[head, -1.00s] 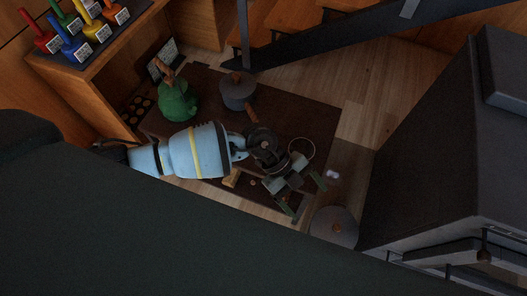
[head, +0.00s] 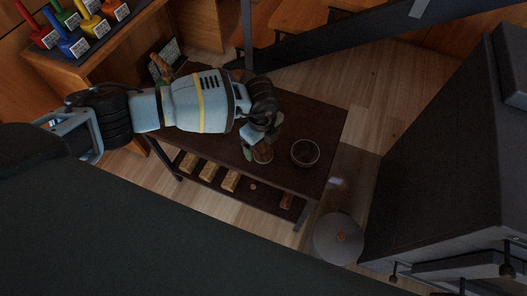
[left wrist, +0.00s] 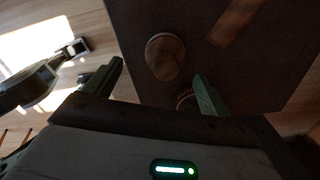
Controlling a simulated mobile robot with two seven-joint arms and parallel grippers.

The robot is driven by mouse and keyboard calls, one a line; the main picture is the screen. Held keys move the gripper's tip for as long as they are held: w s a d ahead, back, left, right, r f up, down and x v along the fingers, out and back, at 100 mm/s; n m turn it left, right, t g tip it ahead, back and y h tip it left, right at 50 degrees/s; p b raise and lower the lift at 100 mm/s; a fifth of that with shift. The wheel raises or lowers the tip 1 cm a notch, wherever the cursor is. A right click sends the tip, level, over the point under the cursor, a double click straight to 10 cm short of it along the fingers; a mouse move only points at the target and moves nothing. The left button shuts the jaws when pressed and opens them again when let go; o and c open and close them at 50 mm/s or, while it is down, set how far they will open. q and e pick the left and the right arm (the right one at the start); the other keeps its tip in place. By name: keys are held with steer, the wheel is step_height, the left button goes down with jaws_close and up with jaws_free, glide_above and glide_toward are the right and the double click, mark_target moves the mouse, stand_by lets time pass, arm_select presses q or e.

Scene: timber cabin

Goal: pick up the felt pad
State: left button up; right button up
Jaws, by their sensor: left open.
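I cannot pick out the felt pad with certainty in either view. My left gripper (head: 262,148) is open over the front part of the dark brown table (head: 318,118). A round brown object (head: 263,154) shows at its fingertips. In the left wrist view, the open green fingers of my left gripper (left wrist: 157,88) point at the table top. A round brown wooden piece with a knob (left wrist: 165,55) lies beyond and between them. A small rounded rim (left wrist: 184,97) by the right finger is mostly hidden by the gripper. My right gripper is not in view.
A dark bowl (head: 305,153) stands right of the gripper. Several tan blocks (head: 230,180) lie on the lower shelf. A round grey lidded object (head: 338,238) stands beyond the table's right end. A dark cabinet (head: 450,150) fills the right side.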

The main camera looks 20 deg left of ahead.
mark_target(263, 146)
arm_select(q)
steer(key=f, duration=0.1)
steer(key=f+b, duration=0.1)
steer(key=f, duration=0.3)
steer(key=shift+w+b, duration=0.3)
steer(key=shift+w, duration=0.05)
steer(key=shift+f, duration=0.15)
steer(key=c, duration=1.1)
